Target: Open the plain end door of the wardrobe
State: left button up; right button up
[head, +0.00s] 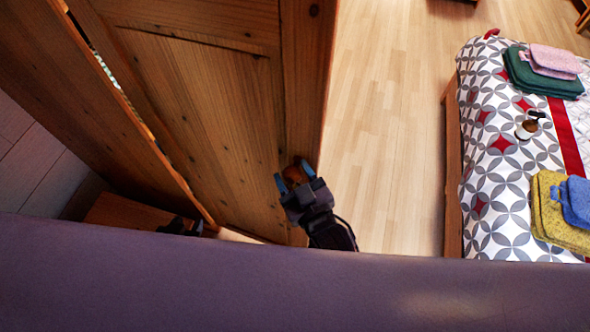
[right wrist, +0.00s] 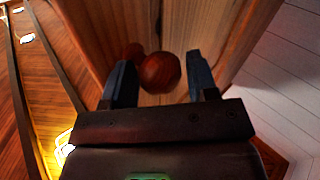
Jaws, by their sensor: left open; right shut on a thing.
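The wardrobe's plain wooden door (head: 205,110) fills the upper left of the head view, with a round wooden knob (head: 296,174) near its right edge. A narrow gap with something pale and patterned in it runs along the panel's left side. My right gripper (head: 294,178) is shut on the knob, which also shows between the fingers in the right wrist view (right wrist: 160,72). My left gripper (head: 180,226) is a small dark shape low at the left, open, mostly hidden behind my purple body, and apart from the knob.
A bed (head: 500,170) with a patterned cover stands at the right, with folded towels (head: 563,205) on it. Bare wooden floor (head: 390,130) lies between the wardrobe and the bed. Pale wall or floor boards (head: 35,165) show at the far left.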

jog(key=shift+a+r, duration=0.25)
jog(key=shift+a, duration=0.15)
jog(key=o, duration=1.1)
jog(key=shift+a, duration=0.2)
jog(key=shift+s, duration=0.1)
jog(key=shift+s+d+f, duration=0.1)
jog(key=shift+s+d, duration=0.05)
jog(key=shift+d, duration=0.1)
jog(key=b+v, duration=0.1)
jog(key=v, duration=0.9)
jog(key=shift+s+d, duration=0.15)
jog(key=shift+d, duration=0.05)
